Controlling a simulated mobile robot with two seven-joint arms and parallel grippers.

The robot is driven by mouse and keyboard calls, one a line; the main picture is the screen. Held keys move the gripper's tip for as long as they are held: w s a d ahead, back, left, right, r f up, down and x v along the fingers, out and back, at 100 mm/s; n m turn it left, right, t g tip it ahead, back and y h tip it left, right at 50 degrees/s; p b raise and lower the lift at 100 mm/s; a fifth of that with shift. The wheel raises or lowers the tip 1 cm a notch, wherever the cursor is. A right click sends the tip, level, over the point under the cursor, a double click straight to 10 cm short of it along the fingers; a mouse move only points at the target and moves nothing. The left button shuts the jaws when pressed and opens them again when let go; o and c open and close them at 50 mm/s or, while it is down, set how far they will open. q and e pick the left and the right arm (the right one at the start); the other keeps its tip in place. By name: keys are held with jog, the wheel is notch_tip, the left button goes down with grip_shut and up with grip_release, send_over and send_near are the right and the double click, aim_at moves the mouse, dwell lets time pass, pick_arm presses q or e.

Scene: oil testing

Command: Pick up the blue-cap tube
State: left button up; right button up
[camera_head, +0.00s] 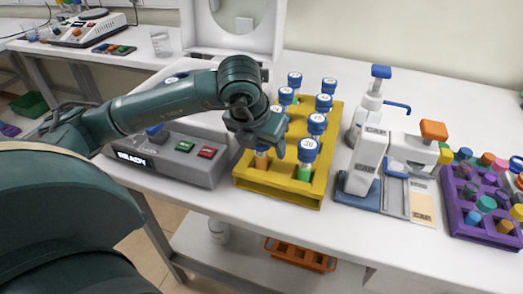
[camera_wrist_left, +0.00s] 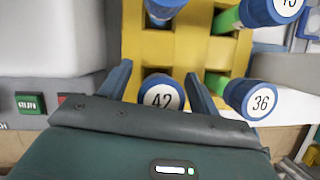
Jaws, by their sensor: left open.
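A yellow rack (camera_head: 277,188) holds several blue-cap tubes with numbered white labels on their caps. My left gripper (camera_head: 262,146) is over its front left corner and hides the cap there; an orange tube body (camera_head: 261,160) shows below it. In the left wrist view my open gripper (camera_wrist_left: 158,72) has its fingers on either side of the blue cap marked 42 (camera_wrist_left: 161,93), with gaps visible. The blue cap marked 36 (camera_wrist_left: 255,99) is just right of the right finger. In the head view a blue-cap tube with green contents (camera_head: 307,152) stands at the front right.
A grey device with green and red buttons (camera_head: 180,155) is left of the rack. A white dispenser bottle (camera_head: 366,108) and a white instrument (camera_head: 364,163) stand to its right. A purple rack (camera_head: 480,226) of colored caps is at far right.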

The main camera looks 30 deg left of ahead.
pick_arm(q)
jog(key=shift+c, duration=0.2)
jog(key=c, duration=1.1)
jog(key=shift+o, duration=0.2)
jog(key=shift+r, duration=0.15)
